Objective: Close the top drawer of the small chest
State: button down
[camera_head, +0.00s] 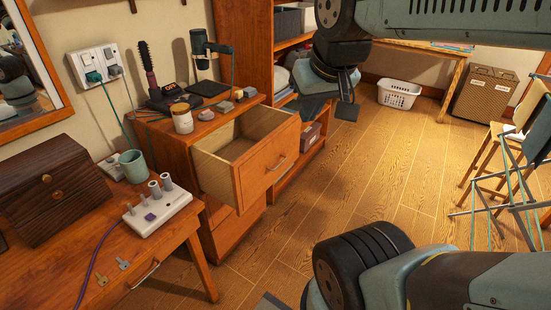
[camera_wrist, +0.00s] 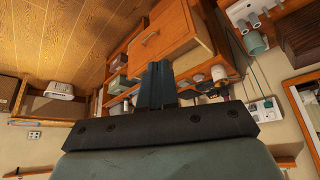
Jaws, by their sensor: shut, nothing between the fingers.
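The small wooden chest (camera_head: 232,232) stands left of centre in the head view. Its top drawer (camera_head: 268,162) is pulled well out, and the inside looks empty. The drawer front has a small metal handle (camera_head: 277,163). In the wrist view the drawer front (camera_wrist: 160,40) shows beyond my fingers, tilted by the camera angle. My gripper (camera_head: 346,92) is up and to the right of the drawer front in the head view, apart from it. Its fingers (camera_wrist: 157,78) are together and empty in the wrist view. The chest's back is hidden.
A jar (camera_head: 182,118), a hairbrush (camera_head: 148,68) and other small items stand on the chest top. A desk with a power strip (camera_head: 158,205), mug (camera_head: 132,165) and wooden box (camera_head: 50,190) is at left. Open floor (camera_head: 375,160) lies right of the drawer.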

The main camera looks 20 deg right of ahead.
jog(key=w+d+f+m+h, duration=0.1)
jog(key=w+d+f+m, duration=0.1)
jog(key=w+f, duration=0.5)
jog(key=w+d+f+m, duration=0.25)
jog(key=w+f, duration=0.35)
jog(key=w, duration=0.4)
jog(key=w+d+f+m+t, duration=0.1)
jog(key=w+d+f+m, duration=0.2)
jog(key=f, duration=0.6)
jog(key=w+d+f+m, duration=0.2)
jog(key=w+d+f, duration=0.15)
jog(key=f, duration=0.55)
jog(key=w+a+f, duration=0.2)
jog(key=w+f, duration=0.7)
jog(key=shift+y, duration=0.3)
jog(key=shift+a, duration=0.1)
